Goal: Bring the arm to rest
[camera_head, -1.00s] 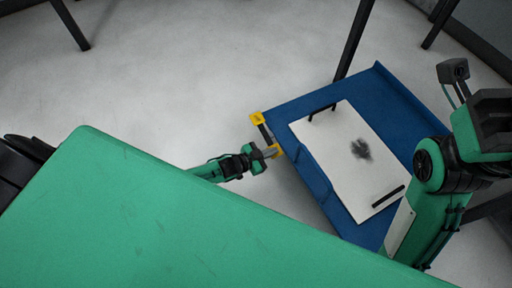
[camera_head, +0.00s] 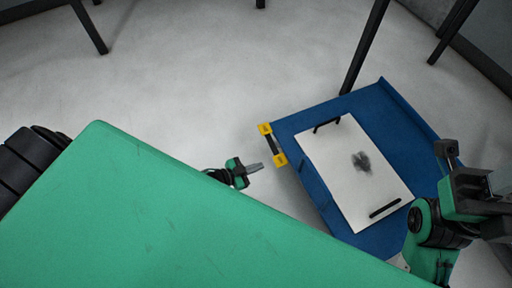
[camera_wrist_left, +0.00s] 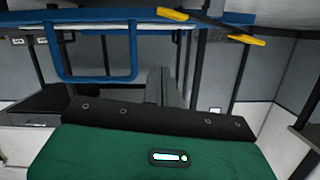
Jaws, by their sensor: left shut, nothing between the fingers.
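My left gripper (camera_head: 254,167) shows in the head view just past the edge of my green body. It is shut and empty, and points right toward the blue cart with a gap between them. In the left wrist view its closed fingers (camera_wrist_left: 162,88) stand upright at the centre, above the green gripper housing. My right arm (camera_head: 450,205) is folded at the right edge of the head view, over the cart's near right corner. I cannot make out its fingertips.
A blue cart (camera_head: 372,102) carries a white board (camera_head: 338,165) with two black handles and a dark smudge. A yellow-ended bar (camera_head: 271,145) sits at its left corner. Dark posts (camera_head: 364,50) stand behind. The grey floor at left is clear.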

